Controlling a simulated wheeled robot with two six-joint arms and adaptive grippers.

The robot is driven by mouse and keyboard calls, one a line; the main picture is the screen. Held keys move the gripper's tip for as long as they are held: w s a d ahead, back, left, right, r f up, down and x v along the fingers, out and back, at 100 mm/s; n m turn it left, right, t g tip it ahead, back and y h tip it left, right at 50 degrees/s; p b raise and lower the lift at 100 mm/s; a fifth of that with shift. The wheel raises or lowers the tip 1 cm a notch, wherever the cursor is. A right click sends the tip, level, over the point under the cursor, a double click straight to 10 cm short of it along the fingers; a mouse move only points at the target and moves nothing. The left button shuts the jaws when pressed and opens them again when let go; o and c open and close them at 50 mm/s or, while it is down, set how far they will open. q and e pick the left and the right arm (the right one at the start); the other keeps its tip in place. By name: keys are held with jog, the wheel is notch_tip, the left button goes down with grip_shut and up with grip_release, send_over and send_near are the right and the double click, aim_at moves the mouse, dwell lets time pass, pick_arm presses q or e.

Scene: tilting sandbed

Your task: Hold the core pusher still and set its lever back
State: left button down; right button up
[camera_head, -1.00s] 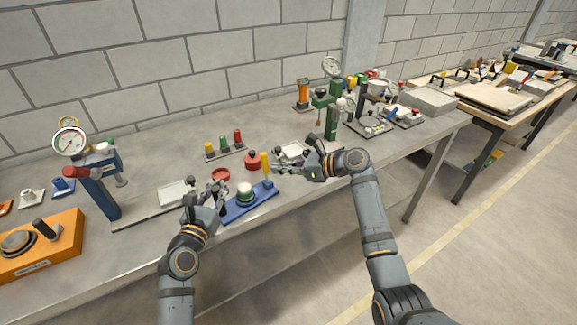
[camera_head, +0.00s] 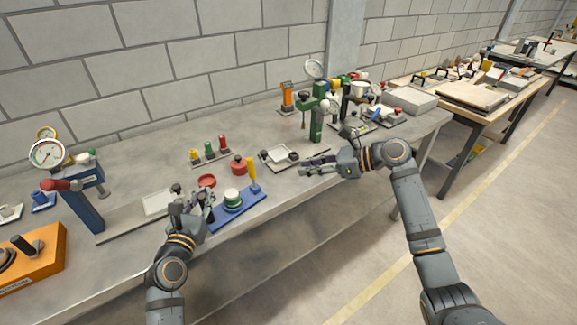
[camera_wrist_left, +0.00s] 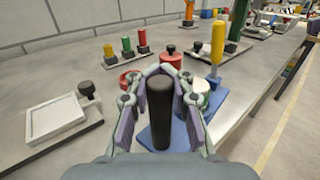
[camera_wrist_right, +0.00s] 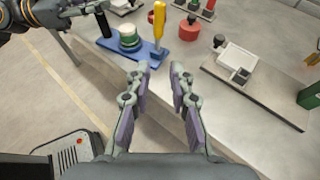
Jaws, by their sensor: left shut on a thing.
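The core pusher has a blue base (camera_head: 225,217), a white and green round part (camera_head: 232,199) in its middle, and an upright yellow lever (camera_head: 253,173) at its far right end. The lever also shows in the right wrist view (camera_wrist_right: 158,20). My left gripper (camera_head: 203,198) is shut on the pusher's black upright grip (camera_wrist_left: 160,112) at the near left end; the grip stands between its fingers in the left wrist view. My right gripper (camera_wrist_right: 160,72) is open and empty, right of the lever and apart from it, near the table's front edge.
A red dish (camera_head: 207,181) and a red pot (camera_head: 238,165) stand behind the pusher. A white tray (camera_head: 280,157) on a grey plate lies behind my right gripper; another white tray (camera_wrist_left: 55,118) is left of the grip. A green stand (camera_head: 317,122) is further right.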

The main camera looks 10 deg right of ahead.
jog(key=o, duration=0.3)
jog(key=w+a+r+m+g+h, duration=0.1)
jog(key=w+a+h, duration=0.2)
jog(key=w+a, duration=0.2)
jog(key=shift+w+a+r+h, duration=0.2)
jog(key=shift+w+a+h, duration=0.15)
jog(key=shift+a, duration=0.3)
jog(key=m+g+h, duration=0.2)
jog(key=h, duration=0.3)
send_near(252, 160)
jog(key=x, duration=1.2)
jog(key=shift+a+f, duration=0.1)
jog(key=shift+f, duration=0.2)
grip_shut()
